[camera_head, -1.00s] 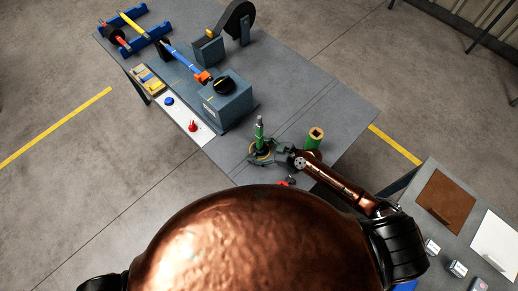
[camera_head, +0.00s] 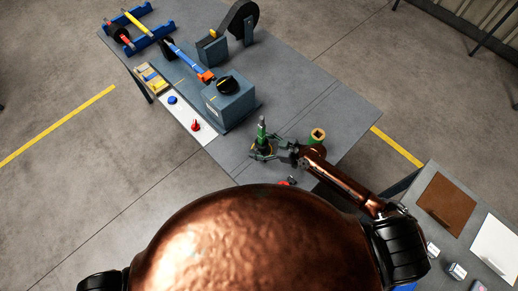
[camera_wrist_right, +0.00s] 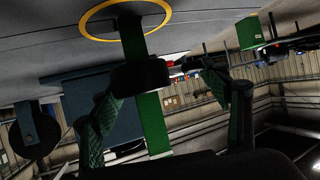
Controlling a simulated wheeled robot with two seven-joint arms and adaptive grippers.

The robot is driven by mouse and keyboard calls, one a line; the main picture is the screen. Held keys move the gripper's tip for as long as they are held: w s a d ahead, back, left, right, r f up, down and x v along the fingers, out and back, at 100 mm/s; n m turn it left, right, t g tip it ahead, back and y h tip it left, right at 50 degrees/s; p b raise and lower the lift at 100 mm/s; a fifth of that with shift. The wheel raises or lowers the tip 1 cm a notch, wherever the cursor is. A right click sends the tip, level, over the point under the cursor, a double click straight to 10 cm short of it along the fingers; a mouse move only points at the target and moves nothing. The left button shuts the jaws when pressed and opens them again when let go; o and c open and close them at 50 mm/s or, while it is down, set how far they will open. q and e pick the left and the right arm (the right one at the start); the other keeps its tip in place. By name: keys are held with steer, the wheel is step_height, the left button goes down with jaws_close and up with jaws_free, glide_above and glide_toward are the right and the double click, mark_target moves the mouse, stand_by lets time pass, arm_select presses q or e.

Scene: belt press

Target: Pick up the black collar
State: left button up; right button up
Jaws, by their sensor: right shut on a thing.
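The black collar (camera_wrist_right: 140,76) is around a green upright post (camera_wrist_right: 152,125), between the two fingers of my right gripper (camera_wrist_right: 160,88). In the wrist view, which looks upside down, a stretch of bare post separates the collar from the yellow ring (camera_wrist_right: 88,20) on the table. In the head view my right gripper (camera_head: 263,149) is shut on the collar around the post (camera_head: 262,130). The collar is small and partly hidden by the fingers there. My left gripper is out of view.
A red button (camera_head: 195,127) is on a white strip. The table (camera_head: 335,95) is clear at the back right.

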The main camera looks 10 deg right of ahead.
step_height(320, 180, up, 13)
steer(key=shift+r, duration=0.2)
stand_by(0.3)
steer(key=shift+r, duration=0.15)
steer(key=shift+r, duration=0.85)
step_height(320, 180, up, 11)
glide_above(259, 145)
steer(key=shift+s, duration=0.15)
stand_by(1.9)
steer(key=shift+r, duration=0.1)
step_height(259, 145, up, 11)
stand_by(2.2)
